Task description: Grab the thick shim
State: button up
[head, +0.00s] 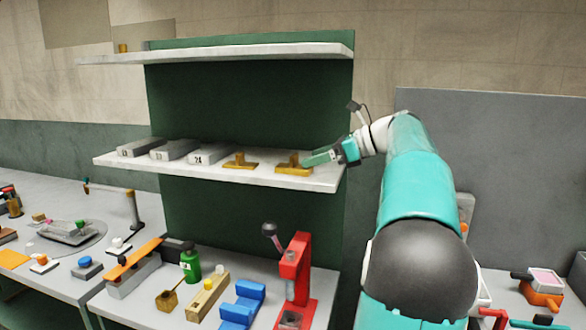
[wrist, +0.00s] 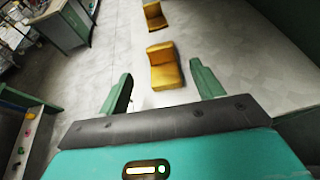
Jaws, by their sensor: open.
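Two yellow-brown shims lie on the white middle shelf (head: 225,174) in the head view. The right one (head: 292,164) looks thicker than the left one (head: 240,161). My gripper (head: 308,160) is at the shelf's right end, with its fingertips close to the right shim. In the wrist view the nearer shim (wrist: 164,72) shows between and just beyond my two open green fingers, with nothing held. The other shim (wrist: 155,17) lies farther off. I cannot tell whether a finger touches the nearer shim.
Several grey numbered blocks (head: 175,151) fill the left of the middle shelf. An upper shelf (head: 220,55) runs above. Below, a bench holds a red press (head: 294,270), a green bottle (head: 191,263) and blue blocks (head: 243,300). A grey panel (head: 490,150) stands at right.

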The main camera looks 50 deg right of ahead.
aim_at(296, 161)
jog(key=x, duration=0.6)
jog(key=shift+w, duration=0.45)
jog(key=shift+c, duration=0.5)
jog(key=c, duration=1.1)
